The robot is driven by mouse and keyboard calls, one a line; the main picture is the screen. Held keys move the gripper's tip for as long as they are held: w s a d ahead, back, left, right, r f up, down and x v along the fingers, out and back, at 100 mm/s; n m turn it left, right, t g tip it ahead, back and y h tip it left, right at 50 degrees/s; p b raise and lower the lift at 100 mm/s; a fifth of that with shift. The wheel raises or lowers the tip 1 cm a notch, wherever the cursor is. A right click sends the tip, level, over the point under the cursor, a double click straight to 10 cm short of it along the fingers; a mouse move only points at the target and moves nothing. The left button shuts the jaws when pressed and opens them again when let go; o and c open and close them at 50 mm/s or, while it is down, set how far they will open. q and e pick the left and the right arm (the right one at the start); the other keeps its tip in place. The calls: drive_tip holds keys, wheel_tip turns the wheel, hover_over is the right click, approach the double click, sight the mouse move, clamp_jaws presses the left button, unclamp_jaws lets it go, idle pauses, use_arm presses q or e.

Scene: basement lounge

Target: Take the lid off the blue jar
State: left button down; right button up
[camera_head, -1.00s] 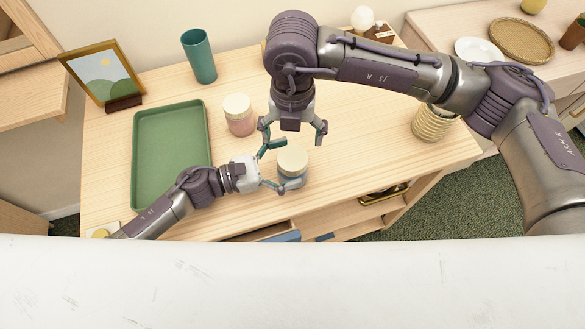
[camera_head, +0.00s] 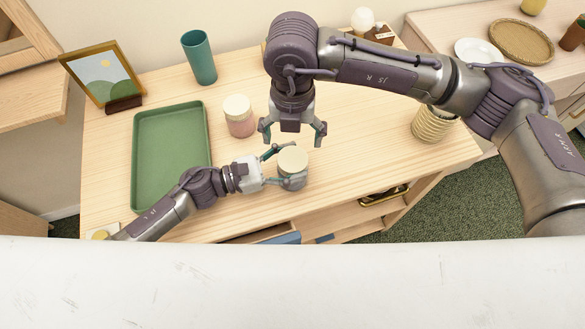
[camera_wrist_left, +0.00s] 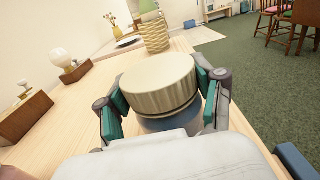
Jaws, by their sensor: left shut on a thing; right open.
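The blue jar (camera_head: 294,182) stands upright on the wooden table, with its pale wooden lid (camera_head: 292,159) on top. In the left wrist view the ribbed lid (camera_wrist_left: 158,80) sits on the blue jar body (camera_wrist_left: 172,122), between the fingers. My left gripper (camera_head: 284,167) comes from the left and is shut around the jar's sides, just below the lid; its teal pads also show in the left wrist view (camera_wrist_left: 164,108). Much of the jar body is hidden by the gripper. My right gripper (camera_head: 293,133) is open and empty, pointing down above and behind the jar.
A pink jar with a pale lid (camera_head: 239,117) stands left of my right gripper. A green tray (camera_head: 142,160), a teal cup (camera_head: 200,57) and a framed picture (camera_head: 104,73) are on the left. A ribbed gold vessel (camera_head: 432,124) stands at the right. The table between is clear.

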sight(293, 159)
drive_tip(key=n, duration=0.6)
drive_tip(key=shift+n, duration=1.1)
drive_tip(key=shift+f+n, duration=0.15)
drive_tip(key=shift+n, duration=0.15)
drive_tip(key=shift+f, duration=3.9)
drive_tip(key=c, duration=1)
drive_tip(key=o, duration=1.3)
drive_tip(key=shift+r, duration=0.1)
